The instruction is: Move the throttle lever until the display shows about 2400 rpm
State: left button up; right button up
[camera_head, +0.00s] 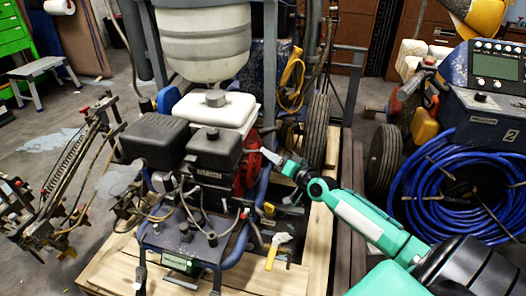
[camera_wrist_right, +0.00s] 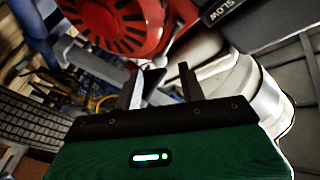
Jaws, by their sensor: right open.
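The line striper's engine has a black housing (camera_head: 212,150) and a red fan cover (camera_head: 248,170), which fills the top of the right wrist view (camera_wrist_right: 115,25). My right gripper (camera_head: 268,157) is at the right side of the engine, close to the red cover. In the right wrist view its two fingers (camera_wrist_right: 160,88) are apart, with a dark shape partly seen between them. A black plate marked SLOW (camera_wrist_right: 225,10) is above and right of the fingers. I cannot clearly pick out the throttle lever. A small green display (camera_head: 180,263) is at the machine's front; its reading is too small to make out.
A white tank (camera_head: 202,45) stands above the engine. A yellow-handled tool (camera_head: 276,252) is at the front right of the machine. A blue hose coil (camera_head: 462,190) and a blue unit with a screen (camera_head: 495,66) are at the right.

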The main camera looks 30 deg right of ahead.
aim_at(263, 150)
jog(key=shift+w+a+b, duration=0.1)
jog(key=shift+w+a, duration=0.05)
jog(key=shift+w, duration=0.75)
jog(key=shift+w+a+b, duration=0.15)
jog(key=shift+w+a, duration=0.05)
jog(key=shift+w, duration=0.75)
jog(key=shift+w+a+b, duration=0.1)
jog(key=shift+w+a, duration=0.05)
jog(key=shift+w, duration=0.75)
grip_shut()
